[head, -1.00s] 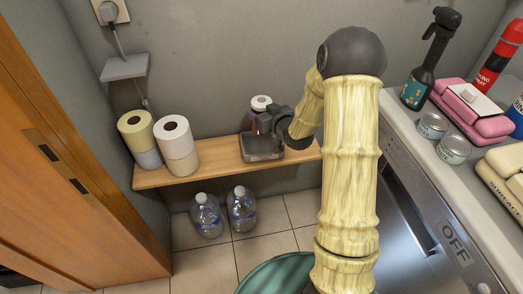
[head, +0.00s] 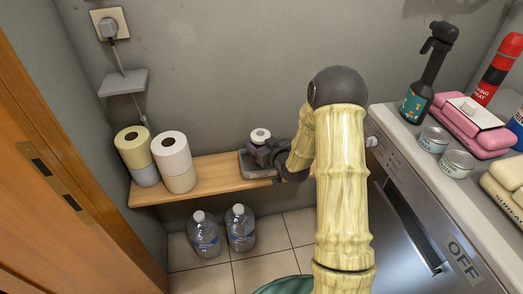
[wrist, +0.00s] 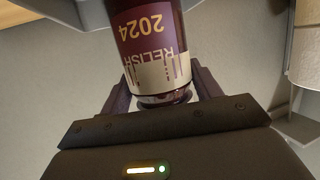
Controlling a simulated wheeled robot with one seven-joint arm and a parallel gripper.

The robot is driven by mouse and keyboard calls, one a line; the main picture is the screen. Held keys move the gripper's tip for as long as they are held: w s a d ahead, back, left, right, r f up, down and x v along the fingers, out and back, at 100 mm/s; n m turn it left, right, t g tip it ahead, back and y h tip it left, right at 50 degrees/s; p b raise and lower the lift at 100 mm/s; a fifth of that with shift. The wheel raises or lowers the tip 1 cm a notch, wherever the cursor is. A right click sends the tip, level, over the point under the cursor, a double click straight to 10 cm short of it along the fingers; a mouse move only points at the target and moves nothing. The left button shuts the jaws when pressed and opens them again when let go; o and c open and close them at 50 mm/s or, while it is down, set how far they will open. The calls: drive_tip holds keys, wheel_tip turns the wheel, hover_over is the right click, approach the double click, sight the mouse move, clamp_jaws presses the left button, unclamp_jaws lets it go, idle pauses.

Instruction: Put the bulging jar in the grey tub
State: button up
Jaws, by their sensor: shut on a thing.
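The jar (head: 260,135) has a white lid in the head view. In the wrist view it shows a dark red and cream label (wrist: 152,45) reading RELISH 2024. My gripper (head: 268,154) is shut on the jar, with a finger on each side of it. The grey tub (head: 246,166) sits on the wooden shelf against the back wall. The jar is upright at the tub, its lid above the rim. My gripper hides the jar's lower part and much of the tub, so I cannot tell whether the jar touches the tub's floor.
Stacked paper rolls (head: 173,160) stand on the shelf to the left. Two water bottles (head: 240,229) stand on the floor below. A washing machine (head: 420,215) bears cans, a spray bottle and pink packs at right. A green basin (head: 287,287) shows at the bottom. The shelf between rolls and tub is clear.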

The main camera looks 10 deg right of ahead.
drive_tip(key=shift+f, duration=1.3)
drive_tip(key=shift+f+b, duration=0.2)
drive_tip(key=shift+b, duration=0.2)
drive_tip(key=o, duration=0.9)
drive_tip(key=shift+o, duration=0.2)
drive_tip(key=shift+r, duration=0.1)
drive_tip(key=shift+r, duration=0.15)
drive_tip(key=p+v, duration=0.2)
drive_tip(key=v, duration=1)
